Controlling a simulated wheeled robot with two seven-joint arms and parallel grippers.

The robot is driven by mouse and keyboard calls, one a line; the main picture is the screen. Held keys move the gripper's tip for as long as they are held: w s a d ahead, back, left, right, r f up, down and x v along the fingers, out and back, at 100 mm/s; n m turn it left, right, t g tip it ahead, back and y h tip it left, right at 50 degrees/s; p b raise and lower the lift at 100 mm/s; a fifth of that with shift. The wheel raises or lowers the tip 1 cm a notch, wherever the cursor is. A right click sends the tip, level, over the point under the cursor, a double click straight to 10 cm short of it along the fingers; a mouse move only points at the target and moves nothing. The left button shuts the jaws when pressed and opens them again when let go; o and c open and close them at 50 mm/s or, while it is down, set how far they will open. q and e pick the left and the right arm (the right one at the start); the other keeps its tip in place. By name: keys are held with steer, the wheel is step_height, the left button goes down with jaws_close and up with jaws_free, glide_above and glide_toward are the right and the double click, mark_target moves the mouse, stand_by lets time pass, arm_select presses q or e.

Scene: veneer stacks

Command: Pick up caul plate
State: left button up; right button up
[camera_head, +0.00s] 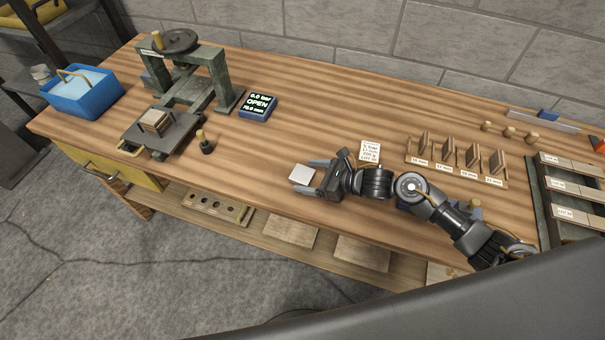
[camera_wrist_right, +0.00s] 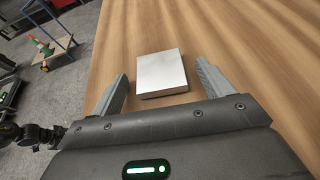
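The caul plate (camera_head: 301,174) is a small pale silver block lying flat on the wooden bench near its front edge. In the right wrist view the caul plate (camera_wrist_right: 161,73) lies just ahead of and between the fingers. My right gripper (camera_head: 307,176) is open, with one finger to each side of the plate. In the right wrist view the fingers of my right gripper (camera_wrist_right: 163,84) stand apart from the plate, with gaps on both sides. My left gripper is not in view.
A label card (camera_head: 370,151) and a sample rack (camera_head: 455,176) are at right.

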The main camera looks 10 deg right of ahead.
steer(key=c, duration=1.1)
steer(key=shift+o, duration=0.2)
steer(key=shift+r, duration=0.1)
steer(key=shift+r+b, duration=0.55)
steer(key=s+a+r+b, duration=0.2)
steer(key=s+a+r, duration=0.1)
steer(key=s+r, duration=0.9)
steer(key=shift+s, duration=0.8)
